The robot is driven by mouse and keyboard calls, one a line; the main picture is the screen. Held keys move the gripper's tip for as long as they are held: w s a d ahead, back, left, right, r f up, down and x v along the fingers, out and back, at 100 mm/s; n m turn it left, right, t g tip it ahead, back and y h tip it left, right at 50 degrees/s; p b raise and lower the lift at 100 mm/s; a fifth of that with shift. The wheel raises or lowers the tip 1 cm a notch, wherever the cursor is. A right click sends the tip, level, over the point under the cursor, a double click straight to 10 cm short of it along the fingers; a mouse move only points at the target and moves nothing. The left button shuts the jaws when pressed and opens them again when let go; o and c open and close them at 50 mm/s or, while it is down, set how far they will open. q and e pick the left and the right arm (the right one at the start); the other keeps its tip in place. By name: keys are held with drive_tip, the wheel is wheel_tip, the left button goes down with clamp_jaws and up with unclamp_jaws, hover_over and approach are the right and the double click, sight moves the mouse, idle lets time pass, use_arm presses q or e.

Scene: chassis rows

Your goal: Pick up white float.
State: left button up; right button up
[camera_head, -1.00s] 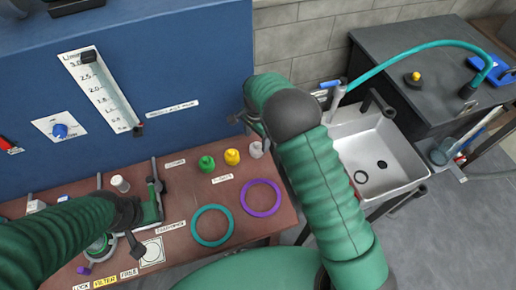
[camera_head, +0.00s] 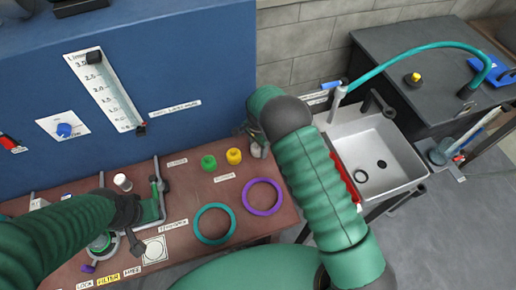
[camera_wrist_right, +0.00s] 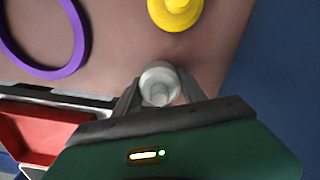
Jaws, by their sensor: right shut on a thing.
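The white float (camera_wrist_right: 159,81) is a small white knobbed piece. It sits between the two fingers of my right gripper (camera_wrist_right: 160,92) in the right wrist view, and the fingers are shut on it. In the head view the white float (camera_head: 257,151) is mostly hidden under my right gripper (camera_head: 253,136), beside the yellow float (camera_head: 234,156) and the green float (camera_head: 208,162). I cannot tell whether it is off the bench. My left gripper (camera_head: 136,222) is beside the metal stand on the left, and its fingers are not clear.
The brown bench (camera_head: 190,190) holds a teal ring (camera_head: 198,232) and a purple ring (camera_head: 280,201) in front of the floats. The blue panel (camera_head: 190,65) rises behind. A sink (camera_head: 385,185) stands at right. A red object (camera_head: 347,177) shows beside my right arm.

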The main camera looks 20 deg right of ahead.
drive_tip(key=c, duration=0.5)
drive_tip(key=shift+o, duration=0.2)
wheel_tip(320, 180, up, 10)
drive_tip(key=shift+b, duration=0.45)
